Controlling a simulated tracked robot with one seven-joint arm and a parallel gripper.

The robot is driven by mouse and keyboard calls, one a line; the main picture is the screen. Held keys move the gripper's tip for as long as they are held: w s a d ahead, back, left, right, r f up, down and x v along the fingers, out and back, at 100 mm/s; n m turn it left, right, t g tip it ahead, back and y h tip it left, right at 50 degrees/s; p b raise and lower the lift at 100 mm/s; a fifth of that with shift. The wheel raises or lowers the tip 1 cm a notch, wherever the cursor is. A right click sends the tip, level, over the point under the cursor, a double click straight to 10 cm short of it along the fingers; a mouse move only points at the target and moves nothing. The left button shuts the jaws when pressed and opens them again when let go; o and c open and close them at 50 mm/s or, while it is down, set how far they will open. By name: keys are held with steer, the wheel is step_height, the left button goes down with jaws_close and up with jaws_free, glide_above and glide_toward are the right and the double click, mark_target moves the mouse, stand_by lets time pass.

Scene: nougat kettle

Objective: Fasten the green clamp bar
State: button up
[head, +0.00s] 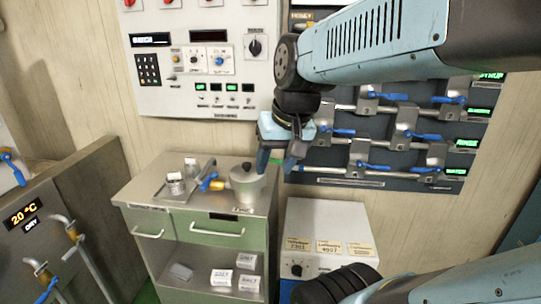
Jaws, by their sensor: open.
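My gripper (276,165) is open and points down, above and right of the pot on the cabinet. A thin green piece (275,160) shows between and behind its fingers; it may be the green clamp bar, but most of it is hidden. I cannot tell whether the fingers touch it or whether it is fastened. I cannot tell if the two are one bar.
A steel pot (247,182), a small jar (176,183) and a blue-handled valve (208,182) stand on the green-drawered cabinet (232,207). A white box (325,222) stands right of it. The valve panel (420,160) has several blue-handled pipes. A control panel (195,60) hangs behind.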

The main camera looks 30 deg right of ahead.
steer(key=w+d+f+m+g+y, duration=0.2)
steer(key=w+d+f+m+y, duration=0.55)
steer(key=w+m+y, duration=0.4)
steer(key=w+d+f+m+t, duration=0.2)
steer(key=d+f+m+t, duration=0.2)
steer(key=d+m+t, duration=0.45)
steer(key=w+d+f+m+t, duration=0.25)
steer(key=d+m, duration=0.25)
steer(key=d, duration=0.6)
steer(key=shift+y, duration=0.25)
steer(key=x, duration=0.8)
steer(key=f+x, duration=0.1)
steer(key=x, duration=0.4)
steer(key=shift+s+a, duration=0.3)
steer(key=shift+a, duration=0.1)
steer(key=shift+c, duration=0.2)
steer(key=shift+r, duration=0.1)
jaws_close()
